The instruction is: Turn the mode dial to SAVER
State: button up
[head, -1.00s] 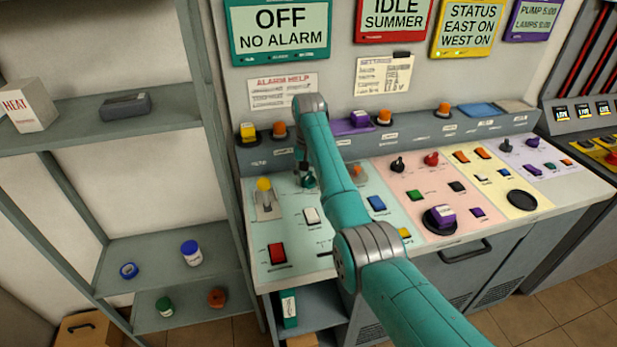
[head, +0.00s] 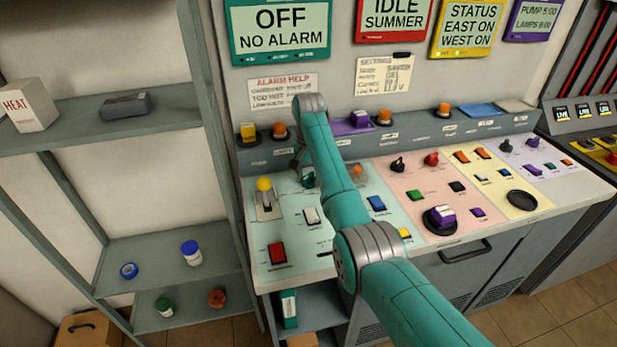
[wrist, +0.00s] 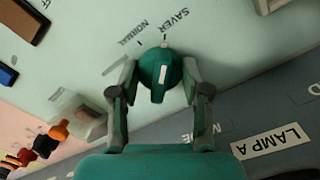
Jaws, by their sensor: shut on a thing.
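The mode dial (wrist: 160,75) is a round teal knob with a raised bar and a white stripe, on the pale green panel in the wrist view. The SAVER label (wrist: 175,24) and NORMAL label (wrist: 130,33) are printed beyond it, each with a tick. The bar and stripe line up roughly with the SAVER tick; the exact alignment is hard to tell. My gripper (wrist: 158,69) is shut on the dial, one finger at each side. In the head view the dial (head: 308,179) is small and partly hidden by my arm.
An orange knob (head: 357,172) is right of my arm. The raised back ledge (head: 350,147) carries lamps. A grey shelf (head: 130,123) stands left.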

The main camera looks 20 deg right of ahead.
aim_at(309, 175)
jog(key=o, duration=1.1)
jog(key=shift+o, duration=0.2)
jog(key=shift+r, duration=0.1)
jog(key=shift+r, duration=3.65)
